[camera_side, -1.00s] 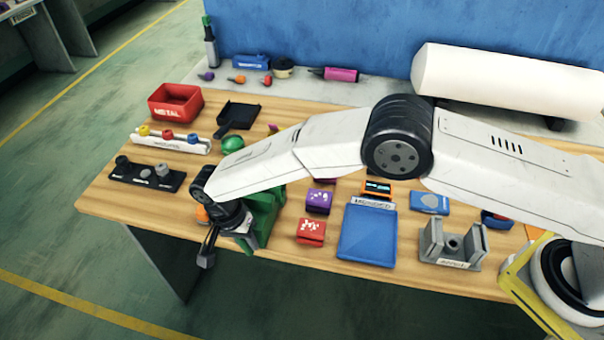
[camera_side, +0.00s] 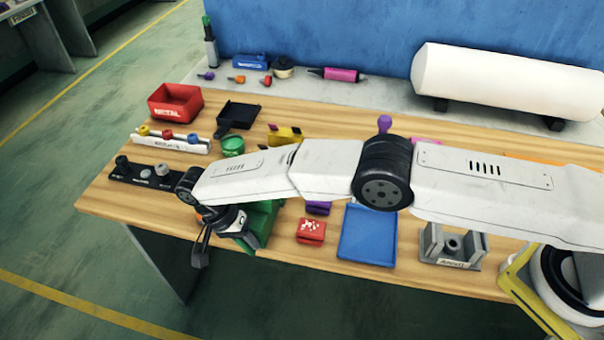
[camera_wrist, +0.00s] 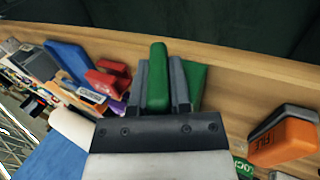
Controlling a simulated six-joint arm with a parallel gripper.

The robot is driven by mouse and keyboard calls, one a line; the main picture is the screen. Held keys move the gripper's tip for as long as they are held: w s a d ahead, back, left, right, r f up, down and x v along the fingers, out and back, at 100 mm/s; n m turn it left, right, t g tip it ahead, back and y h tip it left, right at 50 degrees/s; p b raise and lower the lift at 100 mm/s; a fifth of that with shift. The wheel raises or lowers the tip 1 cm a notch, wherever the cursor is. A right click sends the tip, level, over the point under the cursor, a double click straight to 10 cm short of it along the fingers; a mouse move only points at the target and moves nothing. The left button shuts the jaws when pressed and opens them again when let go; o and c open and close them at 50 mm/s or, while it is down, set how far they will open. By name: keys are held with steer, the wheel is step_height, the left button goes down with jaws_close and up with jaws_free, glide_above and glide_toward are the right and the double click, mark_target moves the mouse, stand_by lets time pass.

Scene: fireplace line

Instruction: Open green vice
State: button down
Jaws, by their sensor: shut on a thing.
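The green vice (camera_side: 264,218) stands at the front left of the wooden bench, partly hidden behind my arm in the side view. In the wrist view my gripper (camera_wrist: 162,82) has its two grey fingers on either side of a green bar (camera_wrist: 157,75), a part of the vice, and is shut on it. More of the green vice (camera_wrist: 195,82) shows just right of the fingers. In the side view my gripper (camera_side: 236,226) is at the vice's left side, its fingertips mostly hidden.
A red block (camera_side: 311,231) and a blue tray (camera_side: 367,236) lie right of the vice. A grey holder (camera_side: 452,250) stands farther right. A black rack (camera_side: 146,176) is at the left. The wrist view shows an orange box (camera_wrist: 282,135) to the right. The bench's front edge is close.

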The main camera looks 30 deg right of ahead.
steer(key=shift+g+h, duration=0.3)
stand_by(0.5)
steer(key=c, duration=0.6)
jaws_free()
steer(key=shift+o, duration=0.2)
steer(key=shift+r, duration=0.15)
